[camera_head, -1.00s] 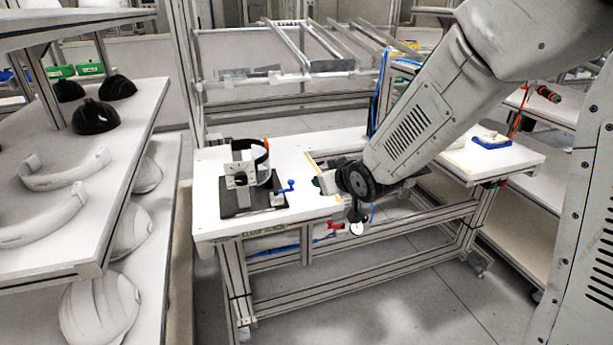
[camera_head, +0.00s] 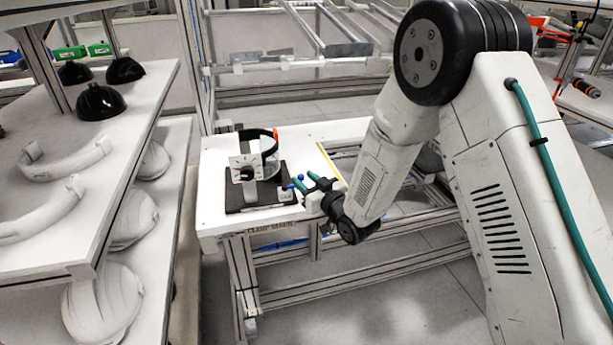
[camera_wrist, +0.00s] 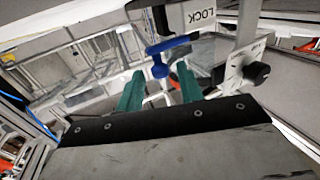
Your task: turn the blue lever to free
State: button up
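The blue lever (camera_wrist: 160,68) shows in the wrist view just beyond and between the two green fingers of my gripper (camera_wrist: 158,88). The fingers are apart, and I cannot tell whether they touch the lever. A white block marked LOCK (camera_wrist: 202,14) is beside the lever. In the head view my gripper (camera_head: 305,184) is at the right side of the clamp fixture, by the lever (camera_head: 298,181), which it partly hides.
The white table (camera_head: 215,220) has bare room left of the fixture. Shelves at the left hold black helmet shells (camera_head: 98,102), white curved parts (camera_head: 65,207) and white shells (camera_head: 100,300). A metal rack (camera_head: 350,45) stands behind the table.

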jog(key=shift+x, duration=1.4)
